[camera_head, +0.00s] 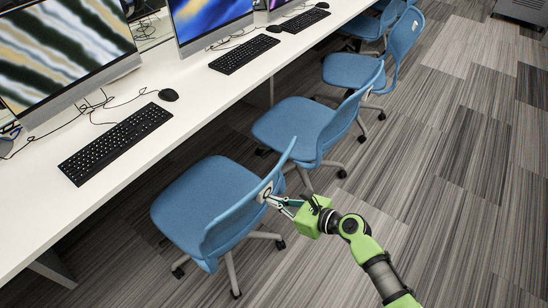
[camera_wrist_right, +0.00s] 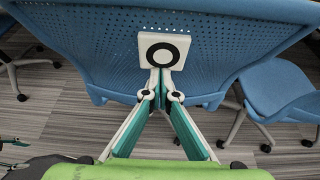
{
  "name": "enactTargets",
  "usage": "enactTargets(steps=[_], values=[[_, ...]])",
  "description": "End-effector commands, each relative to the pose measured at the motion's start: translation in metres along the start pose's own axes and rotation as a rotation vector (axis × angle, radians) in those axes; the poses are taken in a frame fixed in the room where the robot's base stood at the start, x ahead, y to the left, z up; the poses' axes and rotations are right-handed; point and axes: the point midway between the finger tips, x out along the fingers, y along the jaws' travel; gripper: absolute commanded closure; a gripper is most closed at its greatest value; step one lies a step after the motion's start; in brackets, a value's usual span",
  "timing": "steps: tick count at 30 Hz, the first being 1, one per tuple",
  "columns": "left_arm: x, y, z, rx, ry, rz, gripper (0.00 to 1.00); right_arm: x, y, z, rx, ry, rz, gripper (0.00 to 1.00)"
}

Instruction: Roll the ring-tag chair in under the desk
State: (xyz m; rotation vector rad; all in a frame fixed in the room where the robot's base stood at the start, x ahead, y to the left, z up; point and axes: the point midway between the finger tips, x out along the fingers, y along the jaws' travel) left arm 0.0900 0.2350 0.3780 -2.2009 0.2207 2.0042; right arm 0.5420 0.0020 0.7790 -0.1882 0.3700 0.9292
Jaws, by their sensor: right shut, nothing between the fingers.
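The ring-tag chair (camera_head: 190,205) is the nearest blue chair in the head view, upright on its wheeled base. Its whole seat shows, clear of the desk's front edge, and its backrest faces my right arm. In the right wrist view its perforated backrest (camera_wrist_right: 105,62) fills the top, with a white square tag (camera_wrist_right: 148,37) bearing a black ring. My right gripper (camera_head: 269,194) is shut and empty, its fingertips (camera_wrist_right: 160,76) at the tag's lower edge; I cannot tell whether they touch. The white desk (camera_head: 110,195) runs along the left.
A second blue chair (camera_head: 292,125) stands close beyond the ring-tag chair, with others farther along the row. Keyboards (camera_head: 116,140), mice and monitors stand on the desk. A desk leg (camera_head: 50,266) shows at lower left. The striped carpet (camera_head: 400,170) to the right is clear.

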Motion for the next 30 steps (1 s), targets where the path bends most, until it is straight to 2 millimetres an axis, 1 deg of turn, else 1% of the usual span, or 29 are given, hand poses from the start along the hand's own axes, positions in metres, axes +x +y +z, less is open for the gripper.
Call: enactTargets(steps=[17, 30], values=[[-0.004, 0.000, 0.001, 0.000, -0.001, 0.000, 0.51, 0.039, 0.001, 0.018, -0.001, -0.003, 0.001, 1.00], [-0.002, 0.000, 0.001, 0.000, -0.002, 0.000, 0.51, 0.068, 0.001, 0.030, -0.001, -0.003, 0.001, 1.00]])
